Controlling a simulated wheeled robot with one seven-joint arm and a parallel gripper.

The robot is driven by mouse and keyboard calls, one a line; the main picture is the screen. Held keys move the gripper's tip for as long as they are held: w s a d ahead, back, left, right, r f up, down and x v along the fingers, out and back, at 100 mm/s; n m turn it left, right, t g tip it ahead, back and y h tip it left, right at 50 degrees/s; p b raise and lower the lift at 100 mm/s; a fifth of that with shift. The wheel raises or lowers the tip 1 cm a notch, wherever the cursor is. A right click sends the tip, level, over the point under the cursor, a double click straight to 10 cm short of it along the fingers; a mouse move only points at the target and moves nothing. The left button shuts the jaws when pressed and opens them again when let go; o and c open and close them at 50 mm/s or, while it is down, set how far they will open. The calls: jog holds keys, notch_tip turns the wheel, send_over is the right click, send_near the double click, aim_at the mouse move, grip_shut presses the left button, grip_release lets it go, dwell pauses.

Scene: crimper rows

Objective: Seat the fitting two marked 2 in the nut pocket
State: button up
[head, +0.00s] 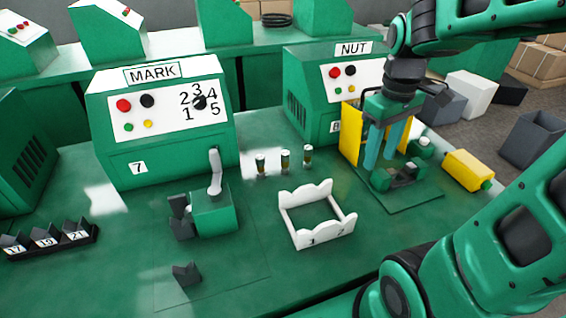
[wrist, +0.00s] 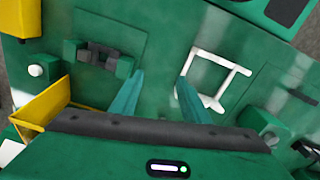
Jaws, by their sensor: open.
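Three small upright fittings stand in a row on the bench in the head view: the left one (head: 260,164), the middle one (head: 285,160) and the right one (head: 307,155). I cannot read marks on them. The dark nut fixture (head: 404,174) sits on a green plate below the NUT machine (head: 318,98); it also shows in the wrist view (wrist: 103,58). I cannot tell whether its pocket is empty. My gripper (head: 379,166) is open with nothing seen between its teal fingers. In the wrist view, its fingertips (wrist: 159,76) lie between the fixture and the white frame.
A white frame (head: 318,236) marked 1 and 2 is empty. A yellow panel (head: 350,134) stands close behind my gripper. A yellow bottle (head: 464,170) lies at right. The MARK machine (head: 163,140) and a lever press (head: 214,208) stand at left.

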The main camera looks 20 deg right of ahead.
jog(key=w+a+f+n, duration=0.1)
jog(key=w+a+n, duration=0.2)
jog(key=w+n, duration=0.25)
jog(key=w+a+n, duration=0.4)
jog(key=w, duration=0.3)
jog(key=n, duration=0.7)
send_over(286, 152)
jog(key=shift+s+d+f, duration=0.15)
jog(key=shift+s+f, duration=0.05)
jog(key=shift+f, duration=0.4)
jog(key=shift+s+d+f, duration=0.1)
jog(key=shift+s+f, duration=0.1)
jog(key=shift+f, duration=0.4)
jog(key=shift+n, duration=0.35)
jog(key=f, duration=0.5)
jog(key=shift+w+a, duration=0.3)
jog(key=shift+a, duration=0.1)
jog(key=shift+w+d+f, duration=0.1)
jog(key=shift+f, duration=2.9)
grip_shut()
